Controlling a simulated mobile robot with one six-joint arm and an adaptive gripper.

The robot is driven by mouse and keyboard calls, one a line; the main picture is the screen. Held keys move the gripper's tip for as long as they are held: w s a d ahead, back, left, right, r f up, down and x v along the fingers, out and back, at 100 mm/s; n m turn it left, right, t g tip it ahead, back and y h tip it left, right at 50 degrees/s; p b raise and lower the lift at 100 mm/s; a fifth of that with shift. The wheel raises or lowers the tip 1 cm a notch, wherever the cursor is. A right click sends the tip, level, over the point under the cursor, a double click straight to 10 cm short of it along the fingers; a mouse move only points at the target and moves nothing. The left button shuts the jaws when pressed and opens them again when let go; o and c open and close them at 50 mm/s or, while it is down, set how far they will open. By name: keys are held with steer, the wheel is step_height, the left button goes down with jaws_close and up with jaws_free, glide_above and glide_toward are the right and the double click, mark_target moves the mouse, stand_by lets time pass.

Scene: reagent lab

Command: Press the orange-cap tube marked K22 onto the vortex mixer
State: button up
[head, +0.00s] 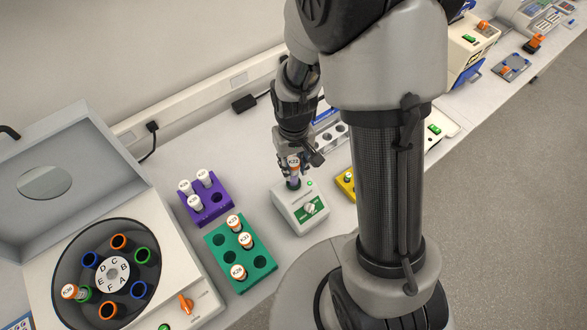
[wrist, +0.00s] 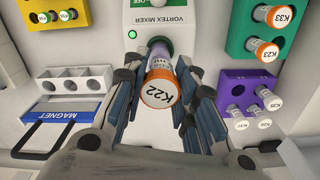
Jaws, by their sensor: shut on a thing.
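The orange-cap tube marked K22 (wrist: 160,82) is held between the fingers of my gripper (wrist: 160,100), which is shut on it. In the head view the tube (head: 293,164) is upright over the vortex mixer (head: 300,210), its lower end at the dark cup on top. The mixer is a white box with a green front label, a knob and a lit green light. In the wrist view the vortex mixer (wrist: 160,15) is at the top, behind the tube. I cannot tell how hard the tube bears on the cup.
A green rack (head: 265,262) with orange-cap tubes and a purple rack (head: 212,212) with white-cap tubes stand left of the mixer. The open centrifuge (head: 190,255) is further left. A yellow rack (head: 345,186) is close on the right. A magnet rack (wrist: 70,105) shows in the wrist view.

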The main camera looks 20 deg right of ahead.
stand_by(0.4)
steer(key=shift+r+p, duration=3.05)
steer(key=shift+r, duration=1)
steer(key=shift+f, duration=0.1)
